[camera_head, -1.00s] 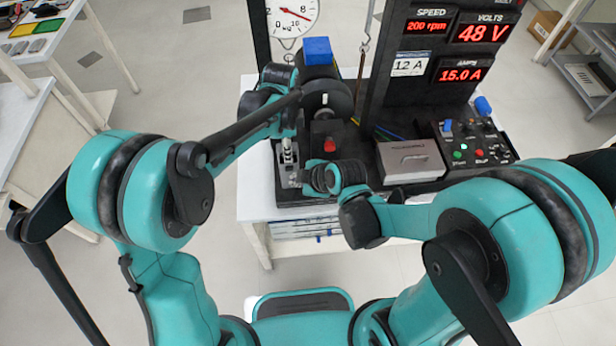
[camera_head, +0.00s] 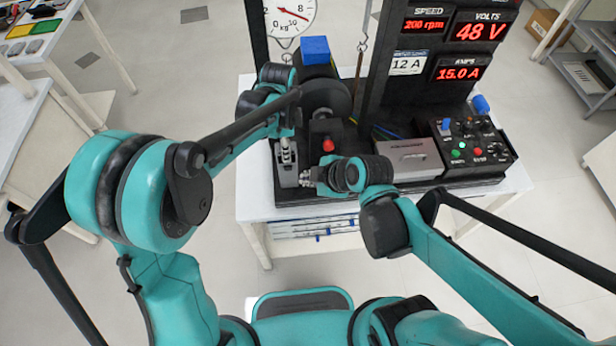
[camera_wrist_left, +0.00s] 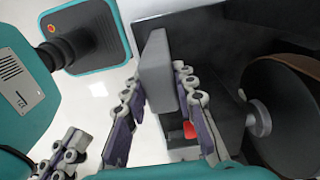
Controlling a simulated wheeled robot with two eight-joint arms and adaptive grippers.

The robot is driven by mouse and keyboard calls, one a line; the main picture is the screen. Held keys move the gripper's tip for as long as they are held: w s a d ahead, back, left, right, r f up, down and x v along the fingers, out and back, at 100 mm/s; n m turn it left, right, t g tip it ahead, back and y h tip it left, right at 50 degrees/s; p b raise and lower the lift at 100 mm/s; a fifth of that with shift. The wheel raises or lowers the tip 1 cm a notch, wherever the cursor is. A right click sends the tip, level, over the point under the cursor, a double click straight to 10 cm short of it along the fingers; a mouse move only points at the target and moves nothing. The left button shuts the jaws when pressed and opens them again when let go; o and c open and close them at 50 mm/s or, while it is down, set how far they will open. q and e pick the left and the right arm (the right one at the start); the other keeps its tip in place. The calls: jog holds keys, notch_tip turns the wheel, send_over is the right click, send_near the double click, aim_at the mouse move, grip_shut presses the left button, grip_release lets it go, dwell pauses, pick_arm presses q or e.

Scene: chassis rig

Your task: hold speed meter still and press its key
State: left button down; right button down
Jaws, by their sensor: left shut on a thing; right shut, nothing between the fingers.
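The speed meter (camera_head: 289,178) is a small grey block at the left front of the black rig. In the left wrist view its grey body (camera_wrist_left: 157,72) stands between the fingers. My left gripper (camera_head: 287,152) is shut on it from above; the fingers also show in the left wrist view (camera_wrist_left: 160,88). My right gripper (camera_head: 307,179) is shut and empty, pointing left, close beside the meter's right side. Its linked fingers also show in the left wrist view (camera_wrist_left: 65,155). I cannot tell whether it touches the meter. The meter's key cannot be made out.
A red knob (camera_head: 328,145) sits on a black block just behind my right wrist. A dark wheel (camera_head: 325,97) stands behind it. A grey box (camera_head: 410,160) and a control panel (camera_head: 475,143) lie to the right. The tall display panel (camera_head: 440,50) reads 200 rpm.

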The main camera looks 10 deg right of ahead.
dwell(0.3)
pick_arm(q)
jog(key=c, duration=1.1)
grip_release()
jog(key=shift+w, duration=0.1)
jog(key=shift+c, duration=0.2)
notch_tip(320, 180, up, 12)
jog(key=s+a+f+n+t+b, duration=0.2)
jog(key=s+a+f+n+t, duration=0.1)
jog(key=s+a+n, duration=0.5)
jog(key=s+a+f+n+t+b, duration=0.3)
jog(key=s+a+f+n+t, duration=0.1)
jog(key=s+a+n, duration=0.4)
jog(key=shift+s+a+f+n+b, duration=0.3)
jog(key=shift+s+a+f+n, duration=0.05)
jog(key=shift+a+f+n, duration=0.6)
pick_arm(e)
jog(key=s+d+m+h, duration=0.2)
jog(key=d+m, duration=0.4)
jog(key=m, duration=0.2)
jog(key=s+d+m+t+h, duration=0.1)
jog(key=s+d+m+h, duration=0.1)
jog(key=d+m, duration=0.5)
jog(key=shift+s+m+h, duration=0.25)
jog(key=shift+m+h, duration=0.05)
jog(key=shift+m, duration=0.6)
